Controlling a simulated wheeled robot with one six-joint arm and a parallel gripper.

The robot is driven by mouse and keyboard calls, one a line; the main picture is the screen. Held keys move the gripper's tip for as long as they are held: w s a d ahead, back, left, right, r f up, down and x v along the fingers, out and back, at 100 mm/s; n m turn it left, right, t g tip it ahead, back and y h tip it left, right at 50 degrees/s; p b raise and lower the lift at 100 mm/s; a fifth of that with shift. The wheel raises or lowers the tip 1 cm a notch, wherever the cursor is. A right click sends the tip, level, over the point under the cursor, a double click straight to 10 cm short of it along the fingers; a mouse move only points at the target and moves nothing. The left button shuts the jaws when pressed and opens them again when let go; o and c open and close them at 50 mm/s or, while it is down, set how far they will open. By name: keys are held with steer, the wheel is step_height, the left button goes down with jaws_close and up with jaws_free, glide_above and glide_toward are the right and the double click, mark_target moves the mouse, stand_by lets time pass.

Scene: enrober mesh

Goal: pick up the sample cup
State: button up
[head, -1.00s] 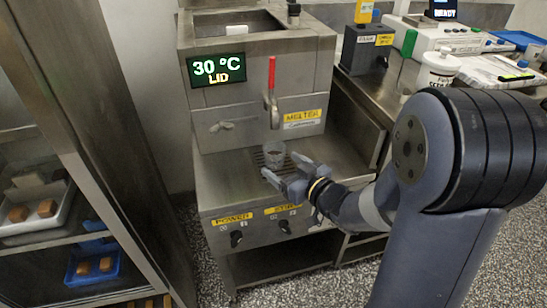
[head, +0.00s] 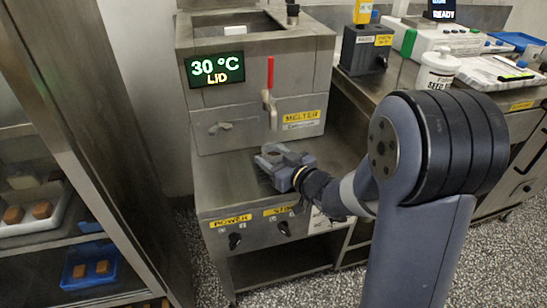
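The sample cup (head: 271,149) is a small clear cup on the drip grate of the melter, below the tap with the red handle. It is partly hidden by my gripper. My gripper (head: 272,157) reaches in low from the right, its grey fingers apart on either side of the cup. Whether the fingers touch the cup is too small to tell. The cup appears upright at the grate.
The melter (head: 215,125) stands behind, with its tap (head: 270,100) just above the cup and a display reading 30 °C LID. A rack (head: 70,115) with trays of brown pieces stands at left. A bench with a white bottle (head: 437,70) is at right.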

steer(key=c, duration=0.5)
steer(key=shift+r, duration=0.1)
steer(key=shift+c, duration=0.2)
